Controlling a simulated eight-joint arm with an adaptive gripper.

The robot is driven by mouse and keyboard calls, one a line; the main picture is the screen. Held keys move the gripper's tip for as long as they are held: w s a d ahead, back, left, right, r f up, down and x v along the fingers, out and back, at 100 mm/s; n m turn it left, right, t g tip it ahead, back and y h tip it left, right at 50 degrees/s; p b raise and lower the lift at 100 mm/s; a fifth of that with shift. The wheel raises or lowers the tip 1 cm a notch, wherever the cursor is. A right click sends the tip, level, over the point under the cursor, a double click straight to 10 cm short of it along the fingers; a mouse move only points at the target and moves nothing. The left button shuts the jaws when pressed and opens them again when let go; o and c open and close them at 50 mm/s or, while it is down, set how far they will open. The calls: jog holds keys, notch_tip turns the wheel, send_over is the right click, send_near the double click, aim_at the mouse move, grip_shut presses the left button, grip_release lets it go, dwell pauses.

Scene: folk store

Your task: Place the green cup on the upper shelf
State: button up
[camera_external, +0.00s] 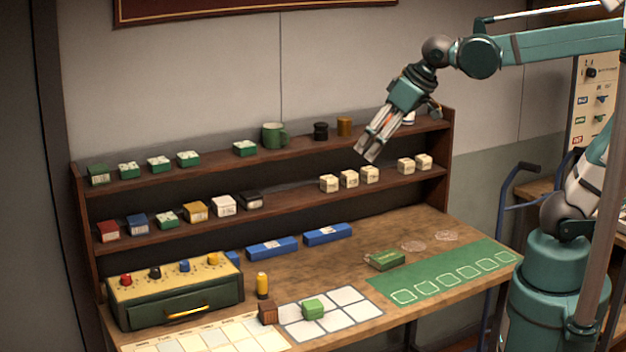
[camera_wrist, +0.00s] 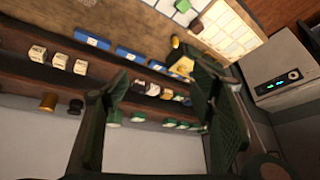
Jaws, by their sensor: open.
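The green cup (camera_external: 274,135) stands upright on the upper shelf (camera_external: 215,164), with its handle to the right, between a green box and a black jar. My gripper (camera_external: 367,153) is in front of the shelf's right part, to the right of the cup and apart from it. It points down and left, and is open and empty. In the wrist view, my gripper (camera_wrist: 160,84) shows its two dark fingers spread, with the shelves seen upside down between them. The left finger hides part of the upper shelf there, and I cannot make out the cup.
A black jar (camera_external: 320,131) and a brown jar (camera_external: 344,127) stand right of the cup. Green boxes (camera_external: 188,159) line the upper shelf's left. The lower shelf (camera_external: 290,200) holds several small boxes. A drawer unit (camera_external: 175,290) stands at the counter's left; the counter's middle has bare room.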

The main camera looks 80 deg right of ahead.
jog(key=s+a+f+n+t+y, duration=0.1)
jog(key=s+a+f, duration=0.3)
jog(key=s+f, duration=0.4)
jog(key=shift+s+a+n, duration=0.4)
jog(key=shift+s+n, duration=0.4)
jog(key=shift+s, duration=0.45)
